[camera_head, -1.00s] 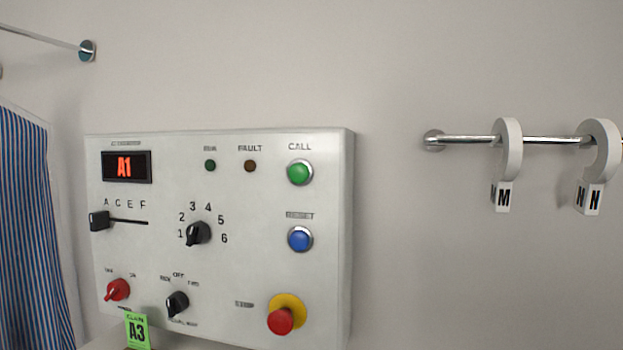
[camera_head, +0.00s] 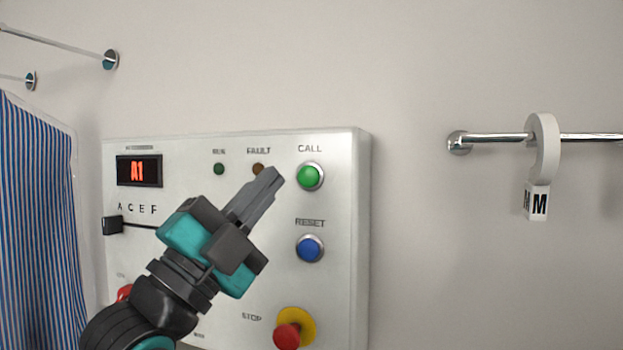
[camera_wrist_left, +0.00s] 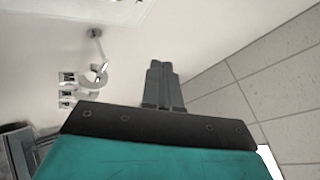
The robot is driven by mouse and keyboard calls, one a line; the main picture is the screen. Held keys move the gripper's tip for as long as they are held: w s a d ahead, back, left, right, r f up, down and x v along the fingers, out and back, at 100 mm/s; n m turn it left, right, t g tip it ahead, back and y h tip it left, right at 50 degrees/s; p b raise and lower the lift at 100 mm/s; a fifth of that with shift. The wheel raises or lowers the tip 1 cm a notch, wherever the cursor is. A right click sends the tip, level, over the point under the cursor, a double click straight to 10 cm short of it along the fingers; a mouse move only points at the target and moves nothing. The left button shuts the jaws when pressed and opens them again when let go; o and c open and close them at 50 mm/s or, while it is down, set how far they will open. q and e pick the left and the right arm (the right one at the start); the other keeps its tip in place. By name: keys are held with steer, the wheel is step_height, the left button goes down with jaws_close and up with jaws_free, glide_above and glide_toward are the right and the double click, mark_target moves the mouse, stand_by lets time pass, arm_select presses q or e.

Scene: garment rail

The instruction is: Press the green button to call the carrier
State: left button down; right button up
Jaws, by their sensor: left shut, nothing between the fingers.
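The green CALL button (camera_head: 310,177) sits at the upper right of the grey control panel (camera_head: 345,260) in the head view. My left gripper (camera_head: 272,177) is shut and empty, in front of the panel. Its fingertips appear just left of the green button, with a small gap between them in the picture; depth to the panel is hard to tell. The shut fingers also show in the left wrist view (camera_wrist_left: 160,68). The display (camera_head: 138,171) reads A1. The arm hides the panel's rotary knobs. My right gripper is not in view.
Below CALL are the blue RESET button (camera_head: 310,248) and the red STOP knob (camera_head: 288,335) on its yellow base. A rail (camera_head: 495,137) with a white M ring tag (camera_head: 543,150) is at right. A striped garment (camera_head: 38,220) hangs at left.

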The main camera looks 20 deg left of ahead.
mark_target(309, 177)
arm_select(q)
steer(key=shift+w, duration=0.1)
steer(key=w, duration=0.8)
steer(key=shift+w+a, duration=0.25)
steer(key=shift+w, duration=0.1)
stand_by(1.2)
stand_by(0.7)
steer(key=shift+w, duration=0.4)
